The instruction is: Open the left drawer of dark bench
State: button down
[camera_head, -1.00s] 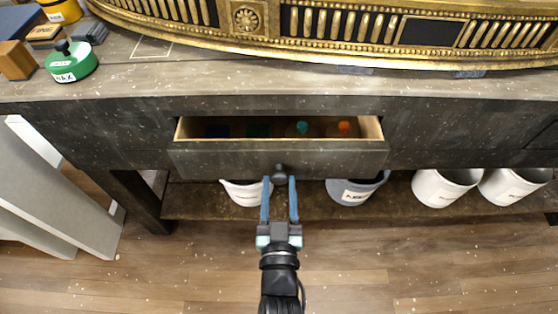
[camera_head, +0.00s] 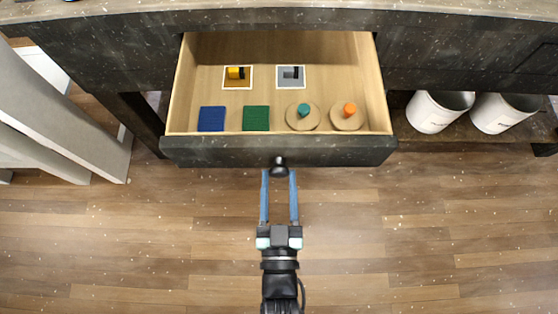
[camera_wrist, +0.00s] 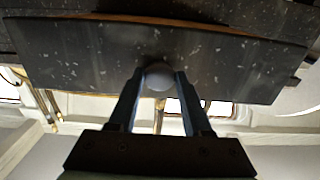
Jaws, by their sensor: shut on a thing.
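The dark bench (camera_head: 100,55) spans the top of the head view. Its left drawer (camera_head: 280,151) is pulled well out, with its pale wooden inside in view. The drawer's round dark knob (camera_head: 279,166) is at the middle of its front. My gripper (camera_head: 279,176) is shut on the knob, with one blue finger on each side. In the wrist view the fingers (camera_wrist: 158,82) also hold the knob against the dark, speckled drawer front (camera_wrist: 90,58).
The drawer holds a blue square (camera_head: 211,119), a green square (camera_head: 256,118), two round wooden pieces with teal (camera_head: 303,116) and orange (camera_head: 347,116) knobs, and two small picture cards at the back. White buckets (camera_head: 440,110) stand on the lower shelf at right. The floor in front is clear.

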jog(key=shift+s, duration=0.1)
jog(key=shift+c, duration=1.8)
grip_release()
jog(key=s, duration=1.3)
jog(key=shift+p, duration=0.3)
